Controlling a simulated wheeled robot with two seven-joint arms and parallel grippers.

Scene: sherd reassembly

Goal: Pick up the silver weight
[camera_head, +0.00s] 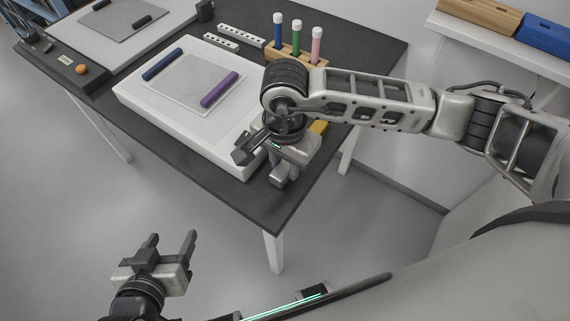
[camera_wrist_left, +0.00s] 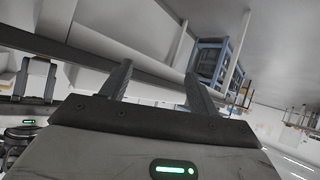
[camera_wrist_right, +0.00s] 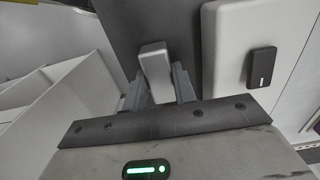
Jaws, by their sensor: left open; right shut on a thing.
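The silver weight (camera_wrist_right: 154,62) is a small pale grey block with rounded edges. In the right wrist view it stands between the fingers of my right gripper (camera_wrist_right: 159,92), which is shut on it, above the dark table top. In the head view my right gripper (camera_head: 284,176) is at the table's near right edge, beside the white slab; its own body and fingers largely hide the weight there. My left gripper (camera_head: 171,240) is open and empty, off the table at lower left; its spread fingers also show in the left wrist view (camera_wrist_left: 158,74).
The white slab (camera_head: 222,145) carries a clear sheet with a blue roll (camera_head: 163,64) and a purple roll (camera_head: 220,89). A wooden rack (camera_head: 296,54) with blue, green and pink tubes stands behind. A yellow piece (camera_head: 319,127) lies near my right wrist. A black block (camera_wrist_right: 262,67) lies on the slab.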

